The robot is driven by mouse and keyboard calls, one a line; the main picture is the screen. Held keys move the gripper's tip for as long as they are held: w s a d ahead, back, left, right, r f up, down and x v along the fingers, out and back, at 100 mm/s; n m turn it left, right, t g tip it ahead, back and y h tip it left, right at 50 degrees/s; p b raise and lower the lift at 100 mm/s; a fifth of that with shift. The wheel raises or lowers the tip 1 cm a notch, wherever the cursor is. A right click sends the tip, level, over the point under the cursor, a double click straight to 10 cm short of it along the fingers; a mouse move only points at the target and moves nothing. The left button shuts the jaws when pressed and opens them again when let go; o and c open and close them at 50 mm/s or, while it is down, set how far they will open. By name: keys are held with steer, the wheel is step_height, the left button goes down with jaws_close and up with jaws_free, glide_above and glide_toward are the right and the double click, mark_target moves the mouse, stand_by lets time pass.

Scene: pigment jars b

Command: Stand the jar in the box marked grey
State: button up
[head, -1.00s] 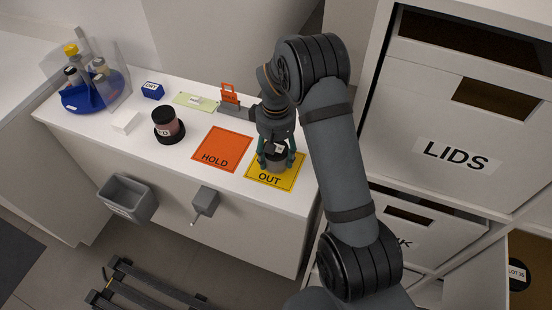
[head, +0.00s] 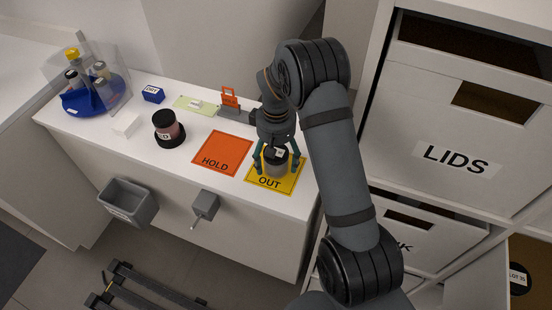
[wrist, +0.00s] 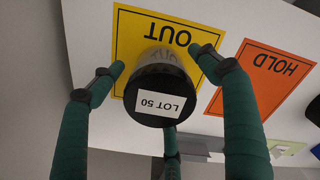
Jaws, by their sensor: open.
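A jar with a black lid labelled LOT 50 (wrist: 163,98) stands on the yellow OUT mat (wrist: 133,30). Its clear side shows greyish in the wrist view. In the head view the jar (head: 276,163) stands on the same mat (head: 266,184). My gripper (head: 277,166) is over the jar with its green fingers spread around it. In the wrist view my gripper (wrist: 157,70) is open, with gaps between the side fingers and the lid; another finger is partly hidden below the lid. No box marked grey is readable in either view.
An orange HOLD mat (head: 222,154) lies empty beside the OUT mat. A LIDS drawer (head: 455,130) and a box whose label is partly hidden (head: 432,222) are at right. An opened compartment at lower right holds a LOT 35 jar (head: 519,279).

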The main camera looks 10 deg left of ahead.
steer(key=shift+o, duration=0.4)
step_height(320, 180, up, 8)
steer(key=p, duration=0.5)
steer(key=shift+p, duration=0.3)
steer(key=shift+f, duration=0.15)
